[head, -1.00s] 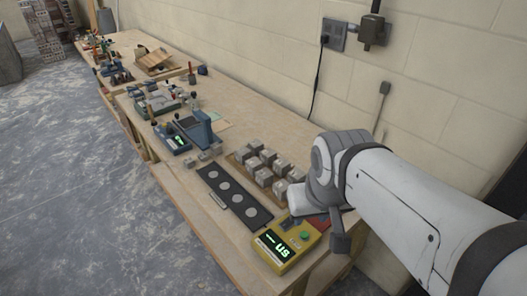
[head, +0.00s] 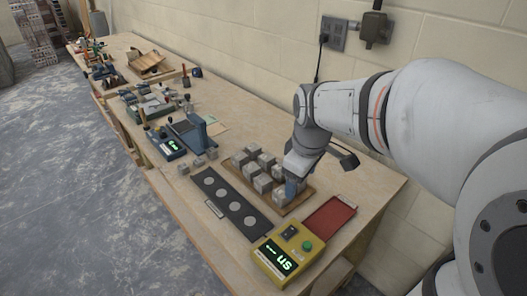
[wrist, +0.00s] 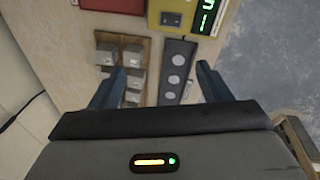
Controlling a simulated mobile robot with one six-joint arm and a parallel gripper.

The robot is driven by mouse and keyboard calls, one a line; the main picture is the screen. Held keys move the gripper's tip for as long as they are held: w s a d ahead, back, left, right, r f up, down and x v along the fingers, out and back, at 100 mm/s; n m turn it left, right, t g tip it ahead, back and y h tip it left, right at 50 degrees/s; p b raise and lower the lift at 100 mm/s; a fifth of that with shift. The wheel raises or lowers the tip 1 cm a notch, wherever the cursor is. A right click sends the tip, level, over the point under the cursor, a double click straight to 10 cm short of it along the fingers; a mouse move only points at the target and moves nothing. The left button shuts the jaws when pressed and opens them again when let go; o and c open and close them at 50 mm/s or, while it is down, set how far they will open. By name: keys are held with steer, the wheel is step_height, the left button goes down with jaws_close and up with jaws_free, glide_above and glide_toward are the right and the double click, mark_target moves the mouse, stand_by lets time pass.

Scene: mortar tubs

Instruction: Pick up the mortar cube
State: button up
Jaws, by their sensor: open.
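Several grey mortar cubes (head: 262,183) stand in rows on a wooden board (head: 289,207) on the bench. They also show in the wrist view, with one cube (wrist: 105,54) at the upper left of the board (wrist: 123,38). My gripper (head: 291,188) is at the near right end of the board in the head view and hides some cubes there. In the wrist view my gripper (wrist: 160,82) is open, its two blue fingers wide apart with nothing held between them. The left finger overlaps the cubes in the picture; I cannot tell its height above them.
A black strip with pale discs (head: 231,203) lies beside the board. A yellow box with a lit display (head: 287,251) and a red tray (head: 329,214) are at the near end. A blue device (head: 168,146) stands farther back. The wall runs along the right.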

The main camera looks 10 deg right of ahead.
steer(key=w+f+n+g+b, duration=0.1)
steer(key=w+f+n+b, duration=0.1)
steer(key=w+f+n, duration=0.7)
steer(key=n+g+b, duration=0.1)
steer(key=n+b, duration=0.1)
steer(key=n, duration=0.4)
glide_above(282, 192)
steer(key=f, duration=0.7)
steer(key=shift+w, duration=0.25)
steer(key=f, duration=0.4)
steer(key=f+p, duration=0.1)
steer(key=f, duration=0.3)
steer(key=shift+s+d, duration=0.1)
steer(key=shift+s, duration=0.1)
steer(key=shift+r, duration=0.1)
steer(key=c, duration=1.2)
steer(key=shift+c, duration=0.2)
